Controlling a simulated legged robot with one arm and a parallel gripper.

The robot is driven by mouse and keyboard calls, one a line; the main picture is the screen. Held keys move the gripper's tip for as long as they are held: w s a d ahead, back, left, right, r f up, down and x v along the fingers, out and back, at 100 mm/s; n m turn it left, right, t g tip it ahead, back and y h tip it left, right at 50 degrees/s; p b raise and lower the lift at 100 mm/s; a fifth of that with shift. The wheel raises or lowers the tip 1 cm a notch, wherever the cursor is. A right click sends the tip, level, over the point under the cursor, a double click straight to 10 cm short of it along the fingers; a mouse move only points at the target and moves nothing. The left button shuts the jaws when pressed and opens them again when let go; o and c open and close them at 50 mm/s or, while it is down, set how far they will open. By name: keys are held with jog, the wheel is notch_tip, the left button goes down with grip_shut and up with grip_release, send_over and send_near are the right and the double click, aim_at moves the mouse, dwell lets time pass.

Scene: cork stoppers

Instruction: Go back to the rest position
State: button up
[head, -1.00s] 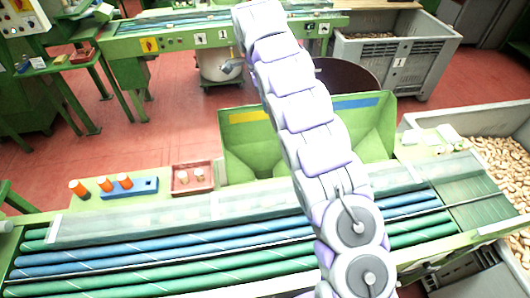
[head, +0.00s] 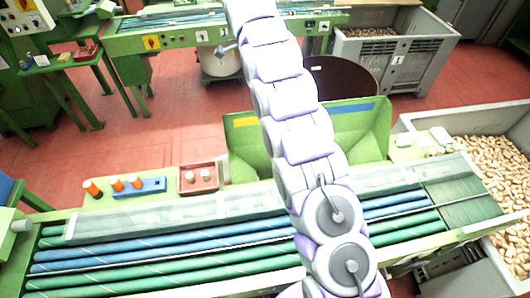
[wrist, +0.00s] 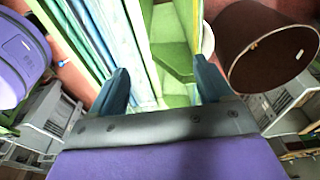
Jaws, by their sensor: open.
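My gripper (wrist: 161,88) shows in the wrist view with its two dark fingers spread apart, open and with nothing between them. Beyond the fingers in that view are a green hopper (wrist: 172,50) and the edge of the roller conveyor (wrist: 95,30). In the head view my arm stretches up and away over the conveyor (head: 170,247) and across the green hopper (head: 243,140). The gripper end is out of the head view at the top.
A grey crate of corks (head: 500,165) stands at the right. A blue block with orange-topped pegs (head: 150,187) and a red tray (head: 198,188) sit behind the conveyor. A brown drum (head: 345,77), also in the wrist view (wrist: 262,75), and a grey bin (head: 400,65) stand beyond. Red floor lies open at left.

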jog(key=s+d+r+n+g+b, duration=0.1)
jog(key=s+d+n+b, duration=0.25)
jog(key=s+d, duration=0.5)
jog(key=s+d+n+b, duration=0.2)
jog(key=s+d+n, duration=0.25)
jog(key=s, duration=0.65)
jog(key=s+d+f+n+b, duration=0.1)
jog(key=s+f, duration=0.3)
jog(key=s, duration=0.6)
jog(key=s+d+f+n+y+b, duration=0.1)
jog(key=s+f+n, duration=0.3)
jog(key=s, duration=0.6)
jog(key=s+d+f+n+g+b, duration=0.1)
jog(key=s+f, duration=0.4)
jog(key=s, duration=0.5)
jog(key=shift+d+n+y+b, duration=0.4)
jog(key=shift+d+n+b, duration=0.4)
jog(key=shift+d+b, duration=0.05)
